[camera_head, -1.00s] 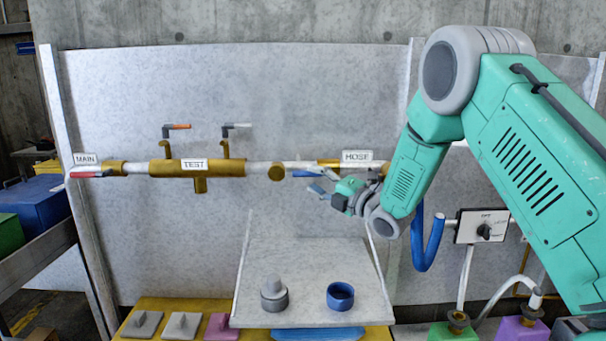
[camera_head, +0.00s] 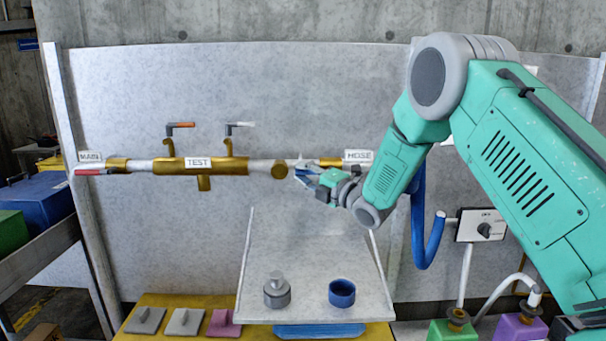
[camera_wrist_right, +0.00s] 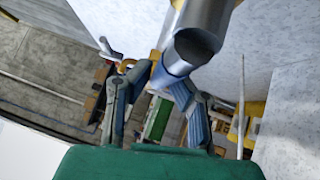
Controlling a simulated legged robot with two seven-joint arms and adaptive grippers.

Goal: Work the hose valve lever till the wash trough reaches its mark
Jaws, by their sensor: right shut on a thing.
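The hose valve's blue lever (camera_head: 303,173) hangs on the pipe by the HOSE label (camera_head: 358,156). My right gripper (camera_head: 311,181) is at this lever and shut on it, its fingers covering part of it. In the right wrist view the gripper (camera_wrist_right: 160,86) has a finger on either side of the blue lever (camera_wrist_right: 163,79), just below the grey pipe end (camera_wrist_right: 196,46). A blue tray edge (camera_head: 320,330) shows under the sloped board; I cannot tell whether it is the wash trough. No level mark can be made out. My left gripper is out of view.
The pipe also carries a red MAIN lever (camera_head: 92,172) and a TEST section (camera_head: 198,162) with two small upper levers. A grey weight (camera_head: 277,293) and blue cup (camera_head: 342,293) stand on the sloped board (camera_head: 310,240). A dial box (camera_head: 481,226) is at right.

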